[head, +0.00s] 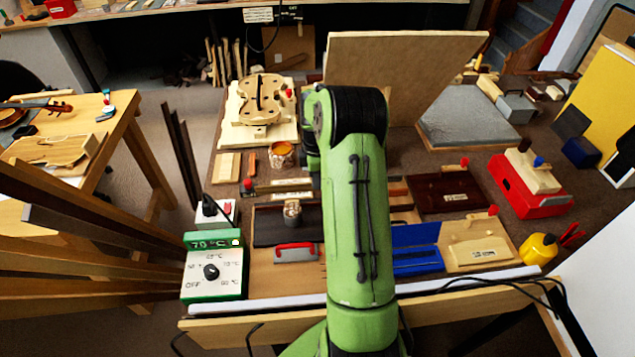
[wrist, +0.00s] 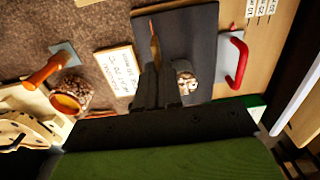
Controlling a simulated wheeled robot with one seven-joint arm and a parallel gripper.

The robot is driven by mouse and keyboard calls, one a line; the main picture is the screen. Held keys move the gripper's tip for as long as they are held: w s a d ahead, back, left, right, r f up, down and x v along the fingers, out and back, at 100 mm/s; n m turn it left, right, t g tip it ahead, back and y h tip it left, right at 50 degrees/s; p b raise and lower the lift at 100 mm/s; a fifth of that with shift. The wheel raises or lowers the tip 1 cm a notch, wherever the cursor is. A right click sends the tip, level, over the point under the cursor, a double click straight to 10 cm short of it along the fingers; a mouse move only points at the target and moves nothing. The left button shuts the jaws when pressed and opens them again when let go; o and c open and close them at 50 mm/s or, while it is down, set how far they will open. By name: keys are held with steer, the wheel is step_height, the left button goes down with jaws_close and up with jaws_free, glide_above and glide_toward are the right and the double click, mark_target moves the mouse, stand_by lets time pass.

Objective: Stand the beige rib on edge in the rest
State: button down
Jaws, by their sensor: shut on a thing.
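My gripper (wrist: 160,78) shows in the wrist view as two dark fingers close together. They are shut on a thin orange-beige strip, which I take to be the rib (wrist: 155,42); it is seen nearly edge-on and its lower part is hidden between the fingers. The strip appears over a dark board (wrist: 190,30); I cannot tell the height between them. In the head view my green arm hides the gripper and the rib. I cannot tell for sure which thing is the rest.
A small pale jar (wrist: 187,80) is close beside the fingers. A red-handled tool (wrist: 237,62) lies right of the dark board. A labelled wooden piece (wrist: 118,66) and an amber pot (wrist: 70,97) are left. In the head view a blue tray (head: 415,262) lies right of my arm.

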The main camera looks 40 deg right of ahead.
steer(key=f+b, duration=0.2)
steer(key=f, duration=0.1)
steer(key=f+b, duration=0.2)
steer(key=f, duration=0.1)
steer(key=f+b, duration=0.2)
steer(key=shift+w+a+f, duration=0.15)
steer(key=shift+w+f, duration=0.1)
steer(key=shift+f, duration=0.15)
steer(key=c, duration=1.2)
jaws_free()
steer(key=shift+r, duration=0.15)
